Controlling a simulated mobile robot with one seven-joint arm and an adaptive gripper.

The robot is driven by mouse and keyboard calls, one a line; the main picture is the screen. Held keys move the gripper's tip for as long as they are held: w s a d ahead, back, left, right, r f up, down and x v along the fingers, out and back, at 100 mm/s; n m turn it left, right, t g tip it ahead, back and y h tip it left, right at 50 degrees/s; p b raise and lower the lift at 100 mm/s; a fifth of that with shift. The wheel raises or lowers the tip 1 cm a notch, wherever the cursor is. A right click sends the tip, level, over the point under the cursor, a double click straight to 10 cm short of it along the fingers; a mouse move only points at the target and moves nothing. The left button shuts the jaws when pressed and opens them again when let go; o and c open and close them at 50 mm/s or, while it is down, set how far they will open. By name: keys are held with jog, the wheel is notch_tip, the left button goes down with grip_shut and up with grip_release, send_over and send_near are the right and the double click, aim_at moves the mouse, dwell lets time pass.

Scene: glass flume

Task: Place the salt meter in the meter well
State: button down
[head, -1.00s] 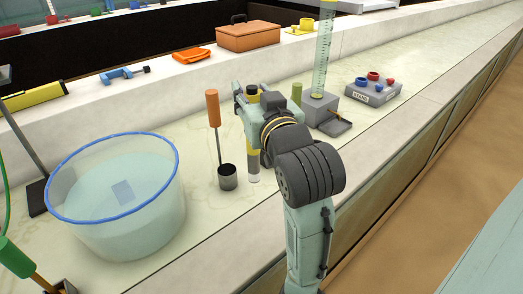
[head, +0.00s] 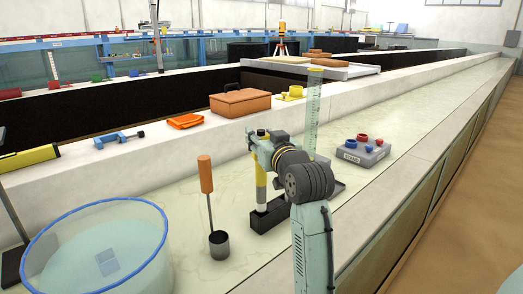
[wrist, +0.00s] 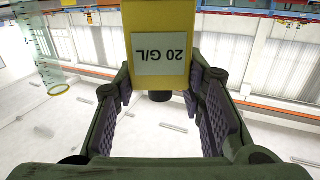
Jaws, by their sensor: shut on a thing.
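The salt meter (head: 261,181) is a yellow upright stick with a dark top. My gripper (head: 259,146) is shut on its upper part. In the wrist view the yellow meter (wrist: 160,20), with an upside-down "20 G/L" label, sits between the finger pads of my gripper (wrist: 160,85). A dark block (head: 268,217), which looks like the meter well, stands on the bench directly under the meter. The meter's lower end meets or overlaps the block's top in the head view. I cannot tell whether it is inside an opening. My wrist hides part of the block's surroundings.
A dark cup (head: 219,244) with an orange-handled tool (head: 206,175) stands close left. A blue-rimmed clear tub (head: 100,250) is at front left. A tall graduated cylinder (head: 313,115) rises behind my wrist. A grey stand (head: 362,153) with coloured pieces is right. The bench beyond is clear.

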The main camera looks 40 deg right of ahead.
jog(key=shift+s+a+f+b, duration=0.1)
jog(key=shift+f+b, duration=0.4)
jog(key=shift+f, duration=0.45)
jog(key=shift+s+a+f+b, duration=0.1)
jog(key=shift+f+b, duration=0.35)
jog(key=shift+f, duration=0.45)
jog(key=c, duration=1.2)
grip_release()
jog(key=shift+w, duration=0.1)
jog(key=shift+c, duration=0.2)
jog(key=shift+o, duration=1)
jog(key=shift+w+d+f, duration=0.25)
jog(key=shift+f, duration=0.1)
jog(key=shift+s+a+r, duration=0.15)
jog(key=shift+s+r, duration=0.05)
jog(key=shift+r, duration=0.2)
jog(key=b+v, duration=0.2)
jog(key=v, duration=1)
jog(key=shift+r, duration=0.2)
